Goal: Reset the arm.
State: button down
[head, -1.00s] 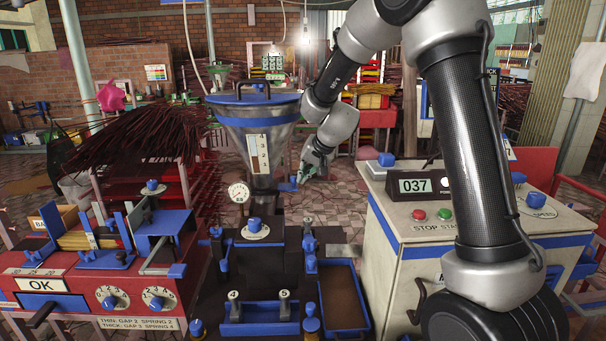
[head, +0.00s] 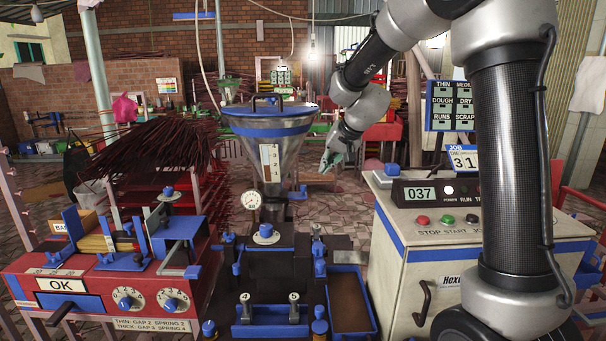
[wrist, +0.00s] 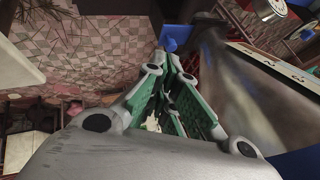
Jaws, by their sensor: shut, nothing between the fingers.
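My gripper (head: 328,165) is to the right of the steel hopper (head: 270,158), a little below its blue lid. In the wrist view my gripper (wrist: 171,75) shows its green-padded fingers closed together with nothing between them. The hopper's steel side (wrist: 240,85) lies close to the right of the fingers there. A small blue part (wrist: 176,38) appears just beyond the fingertips; I cannot tell whether it touches them. My arm is bent, rising at the right of the head view and folding down toward the hopper.
A red feeder machine (head: 75,290) with an OK sign stands at left, below a heap of dark incense sticks (head: 165,145). A white control cabinet (head: 440,270) reading 037 stands at right. A blue-rimmed tray (head: 350,310) sits between them. Tiled floor lies behind.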

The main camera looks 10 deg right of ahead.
jog(key=s+d+r+n, duration=0.1)
jog(key=s+d+r, duration=0.1)
jog(key=s, duration=0.7)
jog(key=s+d+r+n+g+h, duration=0.1)
jog(key=s+d+r, duration=0.1)
jog(key=s, duration=0.7)
jog(key=s+d+r+n, duration=0.1)
jog(key=s+d, duration=0.3)
jog(key=s, duration=0.5)
jog(key=shift+s+r+g+h, duration=0.4)
jog(key=shift+r, duration=0.1)
jog(key=s+d+f+h, duration=0.1)
jog(key=s+d+f, duration=0.1)
jog(key=s, duration=0.8)
jog(key=shift+s+d+f+n+g, duration=0.3)
jog(key=shift+s+d+n, duration=0.1)
jog(key=shift+d, duration=0.2)
